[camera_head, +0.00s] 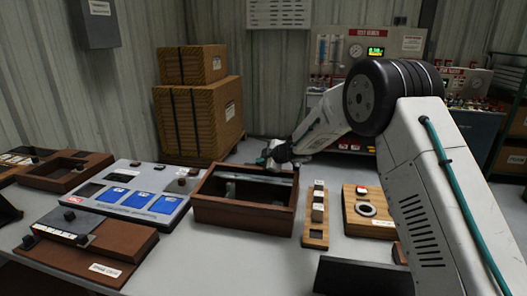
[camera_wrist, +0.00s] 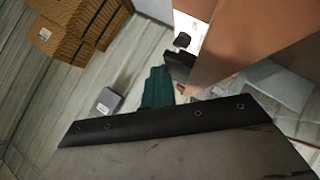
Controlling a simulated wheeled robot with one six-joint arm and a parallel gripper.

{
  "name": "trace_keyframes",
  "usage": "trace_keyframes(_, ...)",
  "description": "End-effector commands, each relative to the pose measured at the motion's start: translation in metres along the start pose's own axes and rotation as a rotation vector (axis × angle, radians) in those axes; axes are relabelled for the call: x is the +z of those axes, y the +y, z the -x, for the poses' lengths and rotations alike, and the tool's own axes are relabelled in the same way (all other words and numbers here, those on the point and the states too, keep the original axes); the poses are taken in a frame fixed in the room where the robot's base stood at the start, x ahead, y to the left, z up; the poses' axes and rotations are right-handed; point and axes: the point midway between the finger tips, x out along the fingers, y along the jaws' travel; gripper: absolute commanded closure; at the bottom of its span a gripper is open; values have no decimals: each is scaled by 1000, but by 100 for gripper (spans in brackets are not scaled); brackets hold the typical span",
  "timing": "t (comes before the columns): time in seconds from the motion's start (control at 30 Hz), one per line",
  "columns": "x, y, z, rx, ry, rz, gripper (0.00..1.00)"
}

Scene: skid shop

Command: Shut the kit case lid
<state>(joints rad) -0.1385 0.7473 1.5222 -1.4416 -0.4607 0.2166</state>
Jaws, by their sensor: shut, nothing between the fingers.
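An open brown case (camera_head: 240,215), which looks like the kit case, stands mid-table in the head view. A grey strip, perhaps the raised lid's edge, runs along its far side; I cannot tell the lid's angle. My gripper (camera_head: 268,157) is shut and empty, just beyond and above the far rim near its right end. The teal fingertips (camera_wrist: 157,88) also show in the wrist view. There, a large grey panel with a dark screwed edge strip (camera_wrist: 150,122) fills the bottom, probably the lid, partly hiding my fingers. I cannot tell whether they touch it.
Left of the case is a grey panel with blue pads (camera_head: 140,190), with a lidded brown box (camera_head: 90,245) nearer. To its right are a narrow wooden block rack (camera_head: 314,236) and a wooden ring board (camera_head: 365,223). A dark panel (camera_head: 362,277) stands at the front. Cartons (camera_head: 200,115) stand behind.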

Motion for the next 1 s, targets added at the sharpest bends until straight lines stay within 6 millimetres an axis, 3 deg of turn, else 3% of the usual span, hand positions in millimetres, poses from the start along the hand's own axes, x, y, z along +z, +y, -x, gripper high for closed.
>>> trace_keyframes(0.03, 0, -9, -5, -26, 9, -12, 100)
trace_keyframes(0.2, 13, -15, -8, -60, 6, -53, 100)
trace_keyframes(0.8, 26, -16, -5, -74, -1, -78, 100)
trace_keyframes(1.0, 28, -13, 13, -71, -3, -78, 100)
